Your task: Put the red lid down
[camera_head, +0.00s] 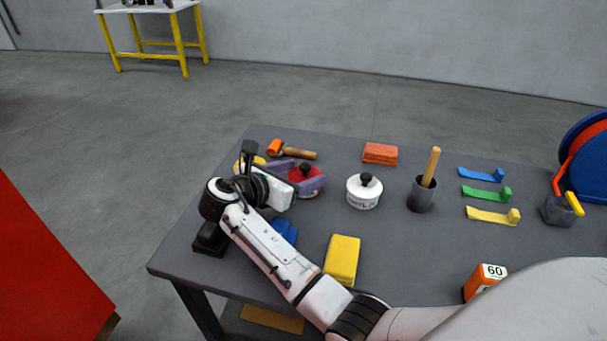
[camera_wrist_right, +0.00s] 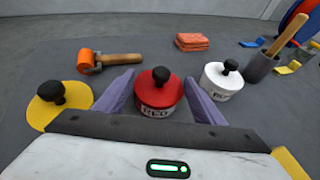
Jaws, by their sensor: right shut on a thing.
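The red lid (camera_head: 303,173) has a black knob, and it also shows in the wrist view (camera_wrist_right: 160,88) above a pale band with dark lettering. My right gripper (camera_head: 308,171) is shut on it, with one purple finger on each side. The knob points up and the lid looks level. I cannot tell whether its underside touches a pot or the table. My left gripper is not in view.
On the grey table (camera_head: 400,265), a white pot (camera_head: 364,192) stands right of the red lid. A yellow lid (camera_wrist_right: 45,107) lies left. A grey cup (camera_head: 421,196) holds a wooden stick.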

